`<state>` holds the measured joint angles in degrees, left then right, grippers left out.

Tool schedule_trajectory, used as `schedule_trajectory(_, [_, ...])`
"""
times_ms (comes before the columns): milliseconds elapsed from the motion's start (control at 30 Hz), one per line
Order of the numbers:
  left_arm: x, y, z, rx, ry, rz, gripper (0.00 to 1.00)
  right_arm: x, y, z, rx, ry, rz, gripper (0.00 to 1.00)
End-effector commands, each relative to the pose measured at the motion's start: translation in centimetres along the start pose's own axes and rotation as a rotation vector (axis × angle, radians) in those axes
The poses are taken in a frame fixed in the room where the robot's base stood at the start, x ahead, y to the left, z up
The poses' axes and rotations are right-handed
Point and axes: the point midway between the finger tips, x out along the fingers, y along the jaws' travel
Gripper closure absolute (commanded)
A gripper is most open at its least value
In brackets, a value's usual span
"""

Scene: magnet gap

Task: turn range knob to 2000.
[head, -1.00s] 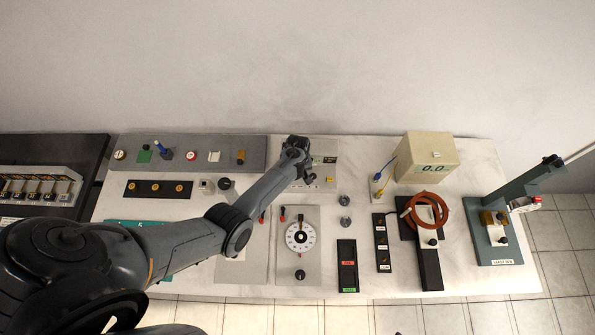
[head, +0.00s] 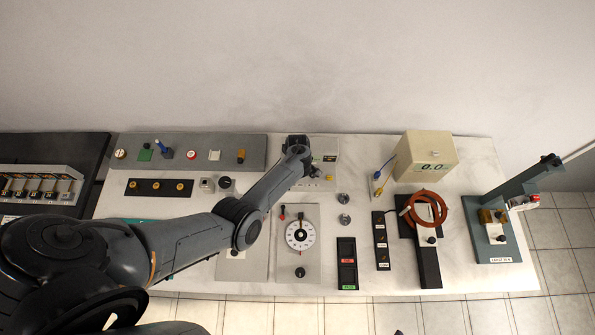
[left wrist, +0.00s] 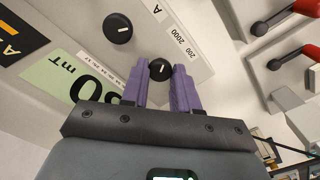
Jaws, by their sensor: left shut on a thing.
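The range knob (left wrist: 161,69) is a small black round knob with a white pointer line, on a pale meter panel (head: 329,147). In the left wrist view, the printed marks 200 and 2000 (left wrist: 183,41) lie beyond it, to the upper right. My left gripper (left wrist: 160,75) has its two purple fingers on either side of the knob, shut on it. The pointer looks near upright in that view; which mark it meets is unclear. In the head view, my left wrist hides the knob and the fingertips. My right gripper does not show.
Another black knob (left wrist: 118,28) sits on the same panel, beside the green mT display (left wrist: 72,80). Red-handled levers (left wrist: 290,50) stand to the right in the wrist view. A white dial (head: 300,235) and a cream box (head: 428,157) stand nearby on the bench.

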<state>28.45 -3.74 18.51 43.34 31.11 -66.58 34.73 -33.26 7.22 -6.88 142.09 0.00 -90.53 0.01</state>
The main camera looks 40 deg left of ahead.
Motion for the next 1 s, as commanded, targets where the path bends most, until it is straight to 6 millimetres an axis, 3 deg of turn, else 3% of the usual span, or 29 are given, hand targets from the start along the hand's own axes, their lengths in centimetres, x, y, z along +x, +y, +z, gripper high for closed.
schedule_trajectory(200, [0.1, -0.1, 0.0, -0.001, 0.001, -0.001, 1.00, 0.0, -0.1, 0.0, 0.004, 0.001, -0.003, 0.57])
schedule_trajectory(233, [0.1, -0.1, 0.0, 0.000, 0.001, -0.001, 0.66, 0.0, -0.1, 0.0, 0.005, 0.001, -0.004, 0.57])
schedule_trajectory(367, [0.1, -0.1, 0.0, 0.000, 0.001, 0.000, 0.46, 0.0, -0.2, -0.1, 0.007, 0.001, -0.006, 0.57])
schedule_trajectory(733, [-0.3, 0.0, 0.0, 0.001, 0.001, 0.000, 0.46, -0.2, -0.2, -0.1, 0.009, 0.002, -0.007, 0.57])
schedule_trajectory(1000, [-3.9, 0.0, -0.1, 0.001, 0.003, 0.002, 0.46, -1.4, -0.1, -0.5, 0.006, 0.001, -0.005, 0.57])
